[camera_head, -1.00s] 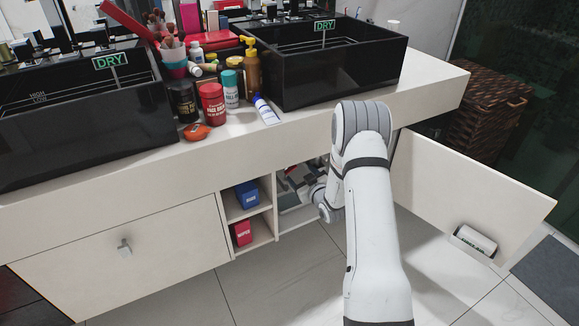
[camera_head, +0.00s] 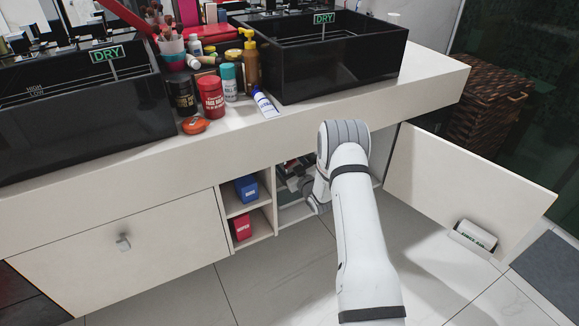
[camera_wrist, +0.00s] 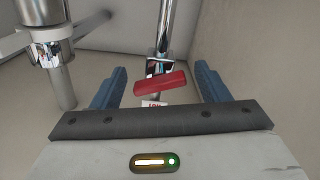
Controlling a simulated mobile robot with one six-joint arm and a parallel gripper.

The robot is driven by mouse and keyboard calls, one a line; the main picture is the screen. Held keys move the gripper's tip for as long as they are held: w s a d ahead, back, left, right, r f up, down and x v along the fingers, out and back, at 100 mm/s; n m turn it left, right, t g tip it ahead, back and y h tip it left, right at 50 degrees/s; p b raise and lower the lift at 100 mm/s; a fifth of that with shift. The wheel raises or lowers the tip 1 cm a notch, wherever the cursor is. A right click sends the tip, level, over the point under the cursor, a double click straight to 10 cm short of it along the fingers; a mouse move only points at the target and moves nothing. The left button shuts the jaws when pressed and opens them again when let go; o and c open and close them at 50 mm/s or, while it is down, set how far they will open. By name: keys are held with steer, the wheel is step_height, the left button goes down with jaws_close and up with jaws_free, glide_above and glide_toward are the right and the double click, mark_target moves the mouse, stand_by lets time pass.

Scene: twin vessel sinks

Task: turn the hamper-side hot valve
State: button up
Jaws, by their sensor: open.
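In the wrist view a red valve handle (camera_wrist: 160,84) sits on a chrome pipe (camera_wrist: 165,30) inside the cabinet. A small white tag with red print (camera_wrist: 153,103) shows just below the handle, partly hidden by my gripper body. My gripper (camera_wrist: 160,82) is open, with one blue finger on each side of the handle; gaps show between the fingers and the handle. In the head view my arm reaches into the open cabinet under the right sink (camera_head: 335,60), and the gripper itself is hidden there. The wicker hamper (camera_head: 487,105) stands to the right of the counter.
A thick chrome drain fitting (camera_wrist: 45,35) and a grey pipe are left of my gripper. The cabinet wall (camera_wrist: 260,50) is close on the right. The open cabinet door (camera_head: 465,180) stands right of my arm. Shelves with a blue box (camera_head: 246,189) and red box (camera_head: 242,227) are left.

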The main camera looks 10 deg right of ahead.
steer(key=shift+c, duration=0.6)
steer(key=c, duration=0.8)
steer(key=shift+f+n+b, duration=0.2)
steer(key=shift+n+b, duration=0.2)
steer(key=shift+b, duration=0.05)
steer(key=shift+c, duration=0.2)
steer(key=shift+r+n, duration=0.15)
steer(key=shift+n, duration=0.25)
steer(key=o, duration=1)
steer(key=shift+c, duration=0.2)
steer(key=p+v, duration=0.1)
steer(key=v, duration=0.6)
steer(key=shift+s+p, duration=0.35)
steer(key=shift+p, duration=0.05)
steer(key=shift+d, duration=0.1)
